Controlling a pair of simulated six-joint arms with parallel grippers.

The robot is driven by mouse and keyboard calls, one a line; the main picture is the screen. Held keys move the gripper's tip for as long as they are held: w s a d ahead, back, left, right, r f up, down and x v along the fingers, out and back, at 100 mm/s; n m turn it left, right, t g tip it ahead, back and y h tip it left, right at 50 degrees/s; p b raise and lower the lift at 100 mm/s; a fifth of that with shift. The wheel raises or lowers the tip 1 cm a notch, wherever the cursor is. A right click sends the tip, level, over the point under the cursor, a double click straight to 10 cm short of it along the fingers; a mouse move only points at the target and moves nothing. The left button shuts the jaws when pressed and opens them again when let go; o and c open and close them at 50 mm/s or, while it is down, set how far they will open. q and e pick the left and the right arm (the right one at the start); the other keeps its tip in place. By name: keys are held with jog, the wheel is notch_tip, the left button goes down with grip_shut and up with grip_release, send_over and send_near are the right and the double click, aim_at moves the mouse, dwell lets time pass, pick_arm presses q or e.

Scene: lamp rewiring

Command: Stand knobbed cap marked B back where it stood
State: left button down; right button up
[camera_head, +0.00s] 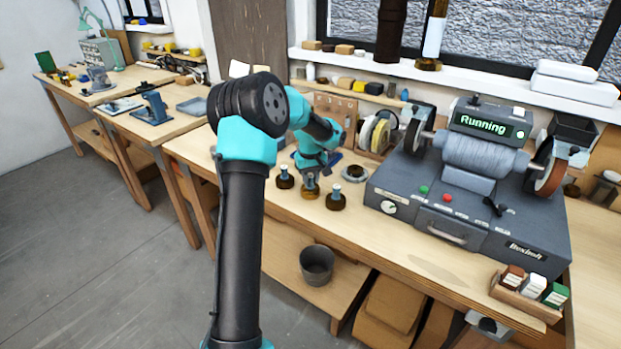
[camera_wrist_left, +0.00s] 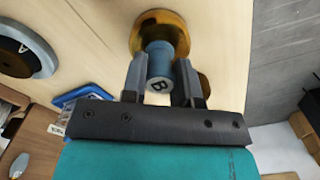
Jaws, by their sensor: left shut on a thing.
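The knobbed cap marked B (camera_wrist_left: 159,62) has a blue-grey knob on a round amber base. In the left wrist view my left gripper (camera_wrist_left: 161,80) is shut on its knob, one finger on each side. In the head view my left gripper (camera_head: 311,170) is over the bench, among several small knobbed caps; the amber-brown middle one (camera_head: 310,188) seems to be the one held. A dark cap stands to its left (camera_head: 285,178) and another to its right (camera_head: 336,198). I cannot tell whether the held cap's base touches the bench. My right gripper is not in view.
A round ring-like part (camera_head: 354,173) lies right of the caps. The grey machine (camera_head: 465,215) with a "Running" display fills the bench's right side. A small rack (camera_head: 528,292) stands at the front right corner. The bench front (camera_head: 390,245) is clear.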

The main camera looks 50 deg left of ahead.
aim_at(310, 176)
pick_arm(q)
jog(key=shift+f, duration=0.1)
jog(key=c, duration=0.9)
grip_release()
notch_tip(310, 176, up, 12)
jog(key=shift+r, duration=0.15)
